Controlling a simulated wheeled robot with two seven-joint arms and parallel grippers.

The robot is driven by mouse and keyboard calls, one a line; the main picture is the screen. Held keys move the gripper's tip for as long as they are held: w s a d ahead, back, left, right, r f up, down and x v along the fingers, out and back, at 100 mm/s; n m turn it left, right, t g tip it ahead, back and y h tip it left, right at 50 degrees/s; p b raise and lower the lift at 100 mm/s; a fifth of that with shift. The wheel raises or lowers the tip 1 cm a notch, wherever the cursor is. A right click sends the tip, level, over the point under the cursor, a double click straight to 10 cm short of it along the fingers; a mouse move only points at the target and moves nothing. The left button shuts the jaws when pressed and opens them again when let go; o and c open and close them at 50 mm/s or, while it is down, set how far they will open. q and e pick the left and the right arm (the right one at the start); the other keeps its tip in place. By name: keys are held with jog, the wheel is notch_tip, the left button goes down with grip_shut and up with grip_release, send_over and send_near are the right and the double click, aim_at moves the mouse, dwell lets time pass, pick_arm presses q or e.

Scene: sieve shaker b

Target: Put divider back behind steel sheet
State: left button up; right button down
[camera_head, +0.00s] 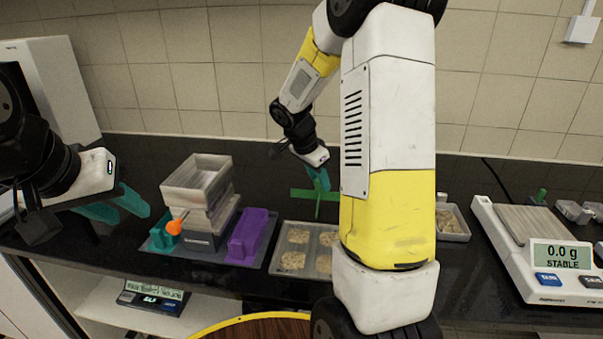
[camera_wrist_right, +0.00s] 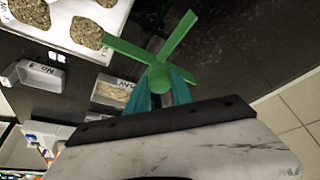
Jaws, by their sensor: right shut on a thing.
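The green cross-shaped divider (camera_head: 328,194) is held in the air above the black counter, just behind the steel sheet (camera_head: 310,250). The sheet lies flat and carries several piles of grain. My right gripper (camera_head: 319,178) is shut on the divider. In the right wrist view, the teal fingertips (camera_wrist_right: 166,90) grip the divider (camera_wrist_right: 155,72) near its middle. The sheet (camera_wrist_right: 62,22) shows at upper left there, apart from the divider. My left gripper (camera_head: 120,207) is open and empty, left of the sieve shaker. My right arm hides the sheet's right part.
The sieve shaker (camera_head: 200,190) with an orange knob stands left of the sheet, with a purple block (camera_head: 250,238) between them. A small pan (camera_head: 453,224) with grain and a balance (camera_head: 540,250) reading 0.0 g stand at right. The tiled wall (camera_head: 490,80) bounds the counter's back.

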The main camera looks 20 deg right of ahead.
jog(key=shift+w+d+f, duration=0.7)
jog(key=shift+w, duration=0.7)
jog(key=shift+w+d+f, duration=0.65)
jog(key=shift+w+f, duration=0.1)
jog(key=shift+w, duration=0.65)
jog(key=shift+w+d+f, duration=0.7)
jog(key=shift+w, duration=0.7)
jog(key=shift+f, duration=0.2)
jog(key=c, duration=1.1)
grip_release()
jog(key=v, duration=1.2)
jog(key=s+a+r+n+t+y, duration=0.1)
jog(key=s+a+r+n, duration=0.25)
jog(key=s, duration=0.35)
jog(key=s+a+r+n+t+y, duration=0.1)
jog(key=s+a+r+n+y, duration=0.15)
jog(key=s+r, duration=0.3)
jog(key=s+a+n+t+y, duration=0.1)
jog(key=s+a+n, duration=0.2)
jog(key=s, duration=0.5)
jog(key=s+a+n+t+y, duration=0.1)
jog(key=s+a+n+y, duration=0.1)
jog(key=s+n, duration=0.3)
jog(key=s+a, duration=0.1)
jog(key=s, duration=0.3)
jog(key=shift+a+r+n+t, duration=0.15)
jog(key=shift+r+n+t, duration=0.15)
jog(key=shift+n+t, duration=0.1)
